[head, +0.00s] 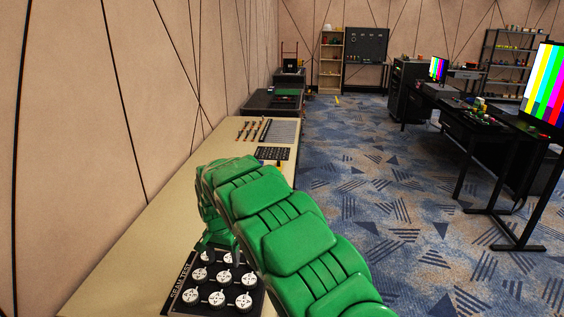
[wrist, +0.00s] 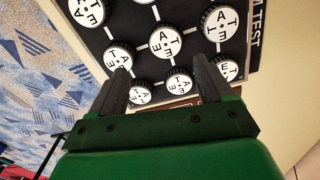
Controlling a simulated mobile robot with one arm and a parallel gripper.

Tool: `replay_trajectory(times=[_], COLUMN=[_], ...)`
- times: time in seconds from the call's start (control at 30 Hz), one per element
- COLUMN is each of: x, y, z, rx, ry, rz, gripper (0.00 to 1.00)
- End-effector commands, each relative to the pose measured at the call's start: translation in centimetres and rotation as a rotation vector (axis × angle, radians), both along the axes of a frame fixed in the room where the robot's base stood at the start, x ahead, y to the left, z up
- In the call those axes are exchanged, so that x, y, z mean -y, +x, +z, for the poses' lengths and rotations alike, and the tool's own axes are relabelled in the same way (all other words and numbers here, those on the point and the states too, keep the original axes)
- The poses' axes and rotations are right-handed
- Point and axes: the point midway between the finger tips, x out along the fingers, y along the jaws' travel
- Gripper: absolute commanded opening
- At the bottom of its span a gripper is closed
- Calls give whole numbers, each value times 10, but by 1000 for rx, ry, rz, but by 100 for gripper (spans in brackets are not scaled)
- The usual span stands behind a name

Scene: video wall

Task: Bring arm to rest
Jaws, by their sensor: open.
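My green arm reaches over the beige counter (head: 150,225) in the head view and bends down at its end. My gripper (wrist: 160,78) shows in the wrist view with its two dark fingers apart and nothing held between them. The fingers point at a black panel with several white-topped round knobs, and this panel (head: 183,302) lies on the counter in the head view, marked "SEAM TEST". The fingertips overlap the lower knobs in the wrist view; I cannot tell whether they touch. In the head view the fingers are hidden by the arm.
Tools (head: 252,130) and a dark keypad (head: 272,153) lie farther along the counter. A wood-panelled wall (head: 85,120) runs close along the left. Patterned carpet (head: 345,160) is open to the right, with desks and colour-bar screens (head: 548,85) beyond.

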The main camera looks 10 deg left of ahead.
Motion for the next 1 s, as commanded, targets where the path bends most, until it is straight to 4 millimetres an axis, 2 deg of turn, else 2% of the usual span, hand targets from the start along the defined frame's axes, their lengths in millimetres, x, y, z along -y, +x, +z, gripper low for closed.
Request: replay_trajectory(times=[0.23,0.47,0.67,1.0], x=[61,126,179,263], y=[-1,-14,-34,-84], z=[43,84,116,162], rx=[14,18,13,-7], ry=[-45,-92,-128,-178], rz=[-30,-58,-80,-111], gripper=[80,80,80,80])
